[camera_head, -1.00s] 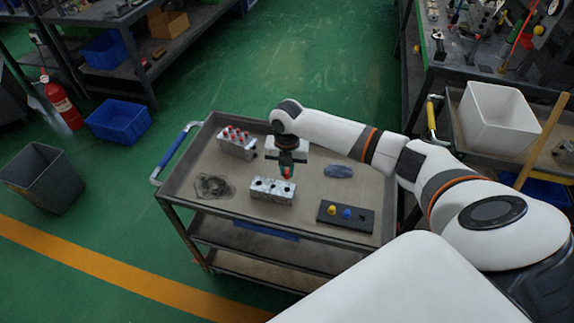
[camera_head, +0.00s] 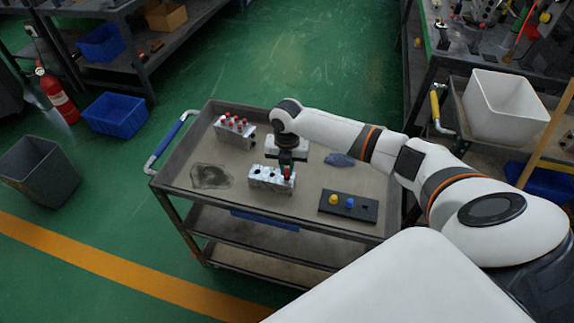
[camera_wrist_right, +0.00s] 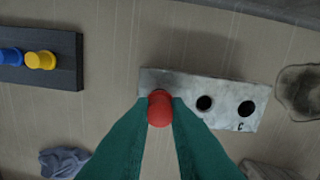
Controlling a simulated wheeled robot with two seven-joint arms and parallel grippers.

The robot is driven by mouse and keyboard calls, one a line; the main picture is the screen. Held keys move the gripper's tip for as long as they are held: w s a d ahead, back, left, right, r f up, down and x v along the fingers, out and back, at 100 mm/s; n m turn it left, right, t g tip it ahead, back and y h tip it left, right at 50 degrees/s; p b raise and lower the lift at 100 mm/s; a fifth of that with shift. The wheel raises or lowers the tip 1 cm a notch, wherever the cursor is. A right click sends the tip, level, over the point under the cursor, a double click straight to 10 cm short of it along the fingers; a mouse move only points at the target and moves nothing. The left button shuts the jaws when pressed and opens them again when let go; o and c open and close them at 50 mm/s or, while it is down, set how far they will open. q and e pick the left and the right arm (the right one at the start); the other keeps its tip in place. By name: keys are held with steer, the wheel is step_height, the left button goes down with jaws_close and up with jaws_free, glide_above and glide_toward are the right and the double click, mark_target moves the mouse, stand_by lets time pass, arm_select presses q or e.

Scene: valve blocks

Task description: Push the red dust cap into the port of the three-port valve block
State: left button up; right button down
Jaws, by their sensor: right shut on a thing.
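The three-port valve block (camera_head: 262,182) is a grey metal block on the cart top. It also shows in the right wrist view (camera_wrist_right: 226,98), with two dark open ports, one beside a letter C. The red dust cap (camera_wrist_right: 160,109) is between the green fingertips of my right gripper (camera_wrist_right: 160,116), over the block's left end there, hiding the third port. In the head view my right gripper (camera_head: 287,169) is shut on the cap at the block's right end. I cannot tell how deep the cap sits. My left gripper is out of view.
A black holder (camera_head: 364,212) carries a yellow and a blue cap at the cart's front right. A block with several red caps (camera_head: 235,134) stands at the back left. A blue-grey cloth (camera_head: 340,160) and a dark patch (camera_head: 210,177) lie on either side.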

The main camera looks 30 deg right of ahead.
steer(key=shift+p, duration=0.85)
stand_by(1.7)
steer(key=shift+f+b, duration=0.55)
steer(key=shift+f, duration=0.35)
stand_by(0.9)
steer(key=c, duration=1.3)
jaws_free()
steer(key=shift+r, duration=0.15)
step_height(320, 180, up, 12)
steer(key=shift+b, duration=0.4)
